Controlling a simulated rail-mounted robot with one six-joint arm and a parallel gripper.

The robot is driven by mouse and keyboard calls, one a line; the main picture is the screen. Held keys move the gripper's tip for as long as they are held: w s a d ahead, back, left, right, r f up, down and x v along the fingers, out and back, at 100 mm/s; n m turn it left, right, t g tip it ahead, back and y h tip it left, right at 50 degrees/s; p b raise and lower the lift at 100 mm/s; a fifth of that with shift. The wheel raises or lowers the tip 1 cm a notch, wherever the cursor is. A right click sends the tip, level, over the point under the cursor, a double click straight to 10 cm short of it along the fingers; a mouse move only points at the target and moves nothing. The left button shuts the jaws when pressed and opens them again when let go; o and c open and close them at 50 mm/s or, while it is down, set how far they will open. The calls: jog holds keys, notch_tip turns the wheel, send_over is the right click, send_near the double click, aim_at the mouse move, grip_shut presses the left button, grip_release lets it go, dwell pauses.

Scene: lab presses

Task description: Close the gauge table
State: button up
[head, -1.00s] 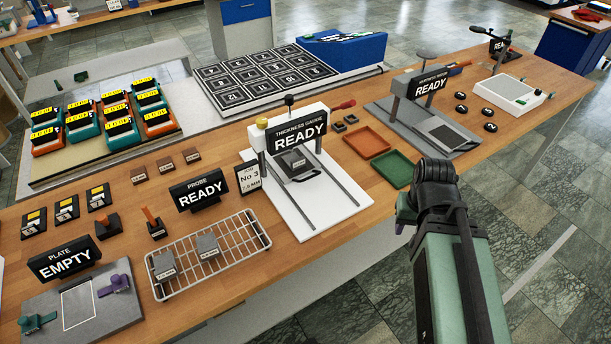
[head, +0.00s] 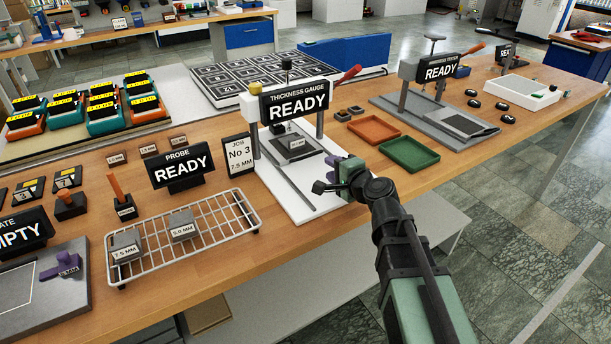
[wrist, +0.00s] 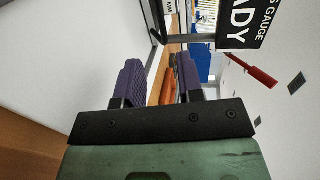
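The thickness gauge (head: 327,96) is a white frame with a black sign reading THICKNESS GAUGE READY. Its white base (head: 300,205) carries two dark rails reaching toward the front edge. My gripper (head: 327,175) is at the front right of the base, apart from the plate. In the wrist view its two purple-padded fingers (wrist: 158,82) are spread, with nothing seen held between them. The sign (wrist: 247,22) shows at upper right there.
A red lever (head: 349,73) juts right from the gauge. A wire rack (head: 150,262) with two grey blocks stands left of the base. An orange tray (head: 374,130) and a green tray (head: 415,153) lie to its right. A Job No 3, 7.5 MM card (head: 239,155) stands by the gauge.

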aim_at(313, 155)
jog(key=b+x, duration=0.2)
jog(key=x, duration=0.8)
jog(key=shift+w+a, duration=0.2)
jog(key=shift+w, duration=0.15)
grip_shut()
